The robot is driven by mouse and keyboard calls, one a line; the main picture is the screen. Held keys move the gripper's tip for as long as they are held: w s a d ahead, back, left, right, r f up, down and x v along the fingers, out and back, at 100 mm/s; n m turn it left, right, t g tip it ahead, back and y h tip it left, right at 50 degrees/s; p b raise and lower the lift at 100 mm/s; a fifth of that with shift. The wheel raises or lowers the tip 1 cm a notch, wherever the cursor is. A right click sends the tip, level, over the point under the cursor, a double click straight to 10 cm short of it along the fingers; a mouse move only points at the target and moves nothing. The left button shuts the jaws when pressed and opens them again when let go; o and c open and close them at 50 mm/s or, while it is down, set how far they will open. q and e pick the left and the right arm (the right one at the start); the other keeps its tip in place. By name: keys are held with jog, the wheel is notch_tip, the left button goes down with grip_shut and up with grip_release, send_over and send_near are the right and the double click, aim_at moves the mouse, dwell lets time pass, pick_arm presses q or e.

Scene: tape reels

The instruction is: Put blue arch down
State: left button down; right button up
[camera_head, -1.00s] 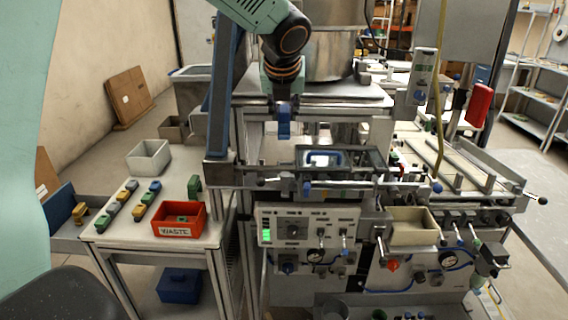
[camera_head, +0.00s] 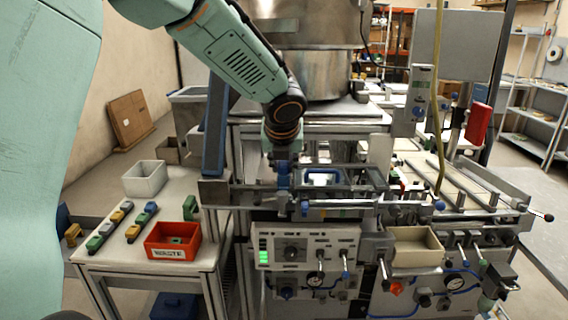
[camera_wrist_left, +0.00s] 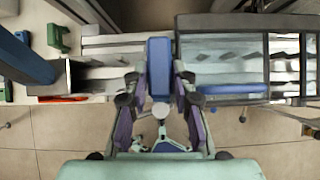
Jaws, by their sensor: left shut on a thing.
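My left gripper (camera_head: 283,168) is shut on the blue arch (camera_head: 284,180), just left of the machine's fixture frame (camera_head: 345,176) in the head view. In the left wrist view the blue arch (camera_wrist_left: 159,68) stands between the two fingers of my left gripper (camera_wrist_left: 159,92), its long face toward the camera. Pale rails of the machine lie beneath it. I cannot tell whether the arch touches them. My right gripper is not in view.
A blue-edged frame (camera_head: 322,175) sits in the fixture to the right of the gripper. The side table holds a red WASTE bin (camera_head: 172,243), a white bin (camera_head: 145,179) and several coloured blocks (camera_head: 131,233).

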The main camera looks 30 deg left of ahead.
pick_arm(q)
jog(key=shift+s+f, duration=0.2)
jog(key=shift+s, duration=0.05)
jog(key=shift+w+a+f, duration=0.15)
jog(key=shift+w+f, duration=0.05)
jog(key=shift+f, duration=0.2)
jog(key=c, duration=1.4)
grip_release()
jog(key=o, duration=0.3)
jog(key=shift+s+r, duration=0.1)
jog(key=shift+s, duration=0.05)
jog(key=shift+r, duration=0.1)
jog(key=shift+w+r, duration=0.25)
jog(key=shift+r, duration=0.1)
jog(key=p+v, duration=0.2)
jog(key=v, duration=1)
jog(key=shift+s, duration=0.2)
